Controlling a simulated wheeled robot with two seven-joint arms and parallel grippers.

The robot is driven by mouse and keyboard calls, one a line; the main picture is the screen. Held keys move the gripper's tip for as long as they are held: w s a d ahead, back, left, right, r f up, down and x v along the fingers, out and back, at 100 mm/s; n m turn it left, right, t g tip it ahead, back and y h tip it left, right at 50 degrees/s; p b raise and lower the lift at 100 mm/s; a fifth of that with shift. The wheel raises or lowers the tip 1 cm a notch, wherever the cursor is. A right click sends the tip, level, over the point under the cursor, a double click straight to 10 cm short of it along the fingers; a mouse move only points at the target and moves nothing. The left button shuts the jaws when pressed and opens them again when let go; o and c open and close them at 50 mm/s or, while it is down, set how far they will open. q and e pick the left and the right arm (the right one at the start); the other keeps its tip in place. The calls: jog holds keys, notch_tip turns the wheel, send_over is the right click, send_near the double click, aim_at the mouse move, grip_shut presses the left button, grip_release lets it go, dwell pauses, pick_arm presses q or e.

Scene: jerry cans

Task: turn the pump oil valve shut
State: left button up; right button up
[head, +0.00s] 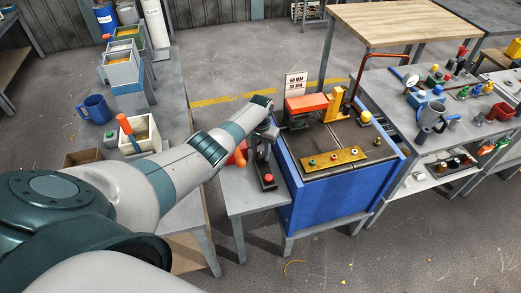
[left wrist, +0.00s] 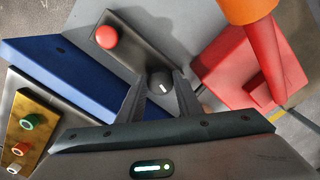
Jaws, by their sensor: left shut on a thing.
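The pump oil valve appears as a small dark round knob (left wrist: 160,82) with a white mark line, on a black panel (left wrist: 128,52) beside a red button (left wrist: 106,37) in the left wrist view. My left gripper (left wrist: 161,92) has its two fingers on either side of the knob and is shut on it. In the head view the black panel (head: 262,163) with its red button (head: 268,178) sits on the grey table, and my left gripper (head: 268,133) is above its far end. The knob is hidden there. My right gripper is not in view.
A blue machine (head: 325,205) with a brass button strip (head: 335,158) stands right of the panel. A red block (left wrist: 240,65) and an orange-red tapered object (left wrist: 262,40) are close beside the gripper. Bins and a blue mug (head: 97,109) stand on the left bench.

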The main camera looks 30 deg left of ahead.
aim_at(261, 155)
pick_arm(q)
jog(key=shift+w+r+n+p, duration=0.15)
jog(key=shift+n+p, duration=0.35)
jog(key=shift+n, duration=1)
jog(key=o, duration=1)
jog(key=shift+o, duration=0.2)
jog(key=shift+r, duration=0.6)
notch_tip(261, 155, up, 16)
jog(key=shift+b, duration=0.45)
